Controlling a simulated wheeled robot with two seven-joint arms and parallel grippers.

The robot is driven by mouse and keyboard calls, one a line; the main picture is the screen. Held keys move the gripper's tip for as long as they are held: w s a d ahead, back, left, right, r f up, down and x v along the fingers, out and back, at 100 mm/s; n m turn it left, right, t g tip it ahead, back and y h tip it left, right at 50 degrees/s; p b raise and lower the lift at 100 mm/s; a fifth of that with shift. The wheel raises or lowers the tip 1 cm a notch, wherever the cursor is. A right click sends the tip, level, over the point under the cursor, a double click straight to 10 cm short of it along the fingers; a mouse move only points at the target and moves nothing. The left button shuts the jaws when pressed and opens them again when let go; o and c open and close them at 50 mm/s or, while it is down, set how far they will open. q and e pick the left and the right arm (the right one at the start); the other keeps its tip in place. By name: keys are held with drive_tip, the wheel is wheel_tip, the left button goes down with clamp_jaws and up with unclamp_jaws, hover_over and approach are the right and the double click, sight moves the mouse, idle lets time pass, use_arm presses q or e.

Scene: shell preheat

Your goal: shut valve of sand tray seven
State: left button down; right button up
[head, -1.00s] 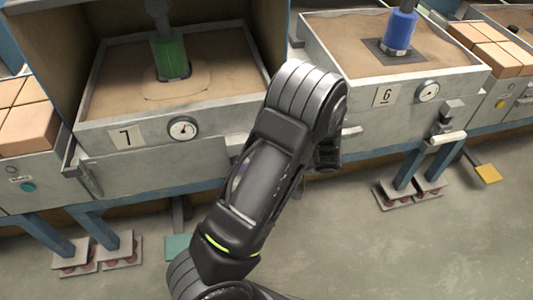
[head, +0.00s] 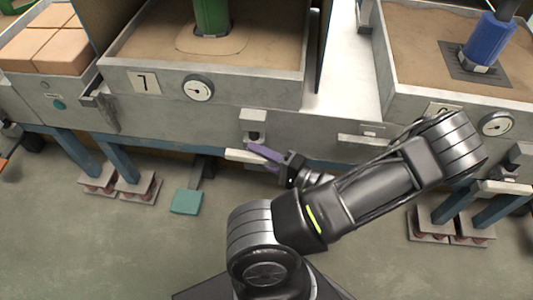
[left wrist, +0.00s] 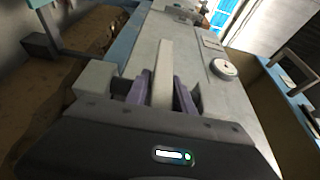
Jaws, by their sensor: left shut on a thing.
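Sand tray seven (head: 120,75) is a grey metal tray of brown sand with a "7" plate (head: 145,82) on its front. Its valve (head: 253,122) is a small grey block low on the front, right of the gauge. A pale bar lever (head: 236,155) sits just below the block, lying roughly along the front. My left gripper (head: 258,153) has purple fingers shut on this lever. In the left wrist view the pale lever (left wrist: 163,60) runs between the two fingers of the gripper (left wrist: 163,92). My right gripper is not in view.
A round gauge (head: 198,88) is on tray seven's front. A green cylinder (head: 211,16) stands in its sand. Tray six (head: 392,75), with a blue cylinder (head: 488,42), is at right. A teal pedal (head: 187,201) sticks out low above the floor. Bricks (head: 60,50) lie at left.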

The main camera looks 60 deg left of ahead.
use_arm(q)
drive_tip(key=c, duration=1.2)
unclamp_jaws()
drive_tip(key=shift+c, duration=0.2)
drive_tip(key=p+v, duration=0.1)
drive_tip(key=v, duration=0.7)
drive_tip(key=shift+s, duration=0.15)
